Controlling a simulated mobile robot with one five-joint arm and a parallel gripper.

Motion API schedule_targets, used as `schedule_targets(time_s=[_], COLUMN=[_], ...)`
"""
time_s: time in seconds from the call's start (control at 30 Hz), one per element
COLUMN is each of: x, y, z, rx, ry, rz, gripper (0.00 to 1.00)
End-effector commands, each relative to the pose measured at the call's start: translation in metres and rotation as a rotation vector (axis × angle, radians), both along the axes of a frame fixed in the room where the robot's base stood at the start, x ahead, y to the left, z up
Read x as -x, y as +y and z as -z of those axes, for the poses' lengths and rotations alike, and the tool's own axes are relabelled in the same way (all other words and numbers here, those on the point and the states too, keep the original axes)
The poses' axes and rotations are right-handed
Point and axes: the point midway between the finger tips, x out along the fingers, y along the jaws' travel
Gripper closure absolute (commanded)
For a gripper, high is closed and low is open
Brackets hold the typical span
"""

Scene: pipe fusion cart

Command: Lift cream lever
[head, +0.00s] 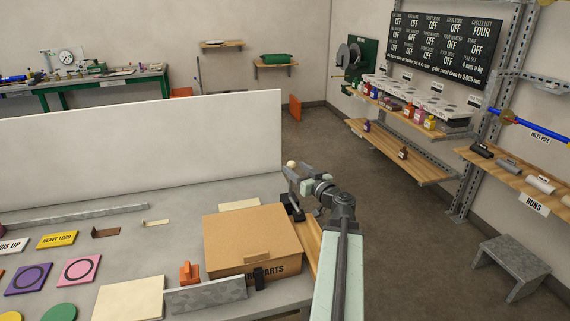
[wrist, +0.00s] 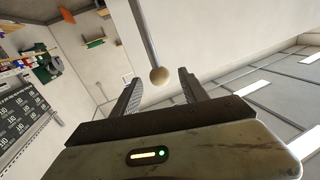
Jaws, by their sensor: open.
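The cream lever shows as a cream ball knob (head: 291,164) at the far end of my arm in the head view. In the wrist view the cream knob (wrist: 159,75) sits at the end of a thin grey rod. My gripper (head: 292,174) is open, with its fingers (wrist: 160,82) on either side of the knob in the wrist picture. I see gaps between the knob and both fingers there. I cannot tell how deep the knob lies between them.
A cardboard box (head: 235,238) stands on the grey table (head: 180,205) left of my arm. A white panel (head: 150,145) rises behind the table. An orange piece (head: 190,272) stands near the box. Wooden shelves (head: 400,150) and a grey step stool (head: 511,265) are at right.

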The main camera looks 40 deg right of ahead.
Motion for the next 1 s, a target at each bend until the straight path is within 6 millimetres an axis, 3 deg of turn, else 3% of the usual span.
schedule_targets(time_s=[0.3,0.6,0.63,0.8,1.0], x=[-0.057,-0.065,-0.065,-0.065,-0.065], y=[-0.015,-0.016,-0.016,-0.015,-0.015], z=[0.0,0.0,0.0,0.0,0.0], rx=[0.0,0.0,0.0,0.0,0.0], ry=[0.0,0.0,0.0,0.0,0.0], rz=[-0.002,0.001,0.001,0.0,0.0], gripper=[0.48,0.48,0.51,0.99,1.0])
